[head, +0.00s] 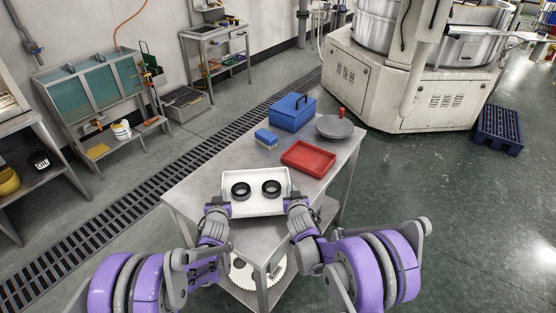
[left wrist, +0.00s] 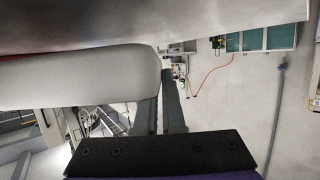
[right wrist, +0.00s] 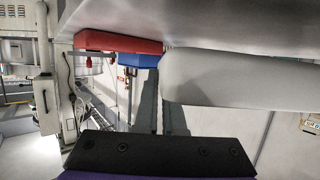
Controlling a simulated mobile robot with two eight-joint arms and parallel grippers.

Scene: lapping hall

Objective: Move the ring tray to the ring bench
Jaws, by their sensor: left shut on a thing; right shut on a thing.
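The ring tray (head: 256,208) is a white shallow tray with two black rings (head: 241,189) (head: 271,187) lying in it. It is at the near end of a grey metal table (head: 200,184). My left gripper (head: 222,203) is shut on the tray's left side, and my right gripper (head: 292,199) is shut on its right side. The tray's pale wall fills part of the left wrist view (left wrist: 80,76) and of the right wrist view (right wrist: 240,78). I cannot tell whether the tray touches the tabletop. Which bench is the ring bench is not clear from the picture.
A red tray (head: 308,159), a blue toolbox (head: 292,113), a blue-topped brush (head: 266,138) and a grey disc with a red knob (head: 334,127) sit farther back on the table. A small bench (head: 207,33) stands by the wall beyond a floor grating (head: 130,193). Open floor lies right.

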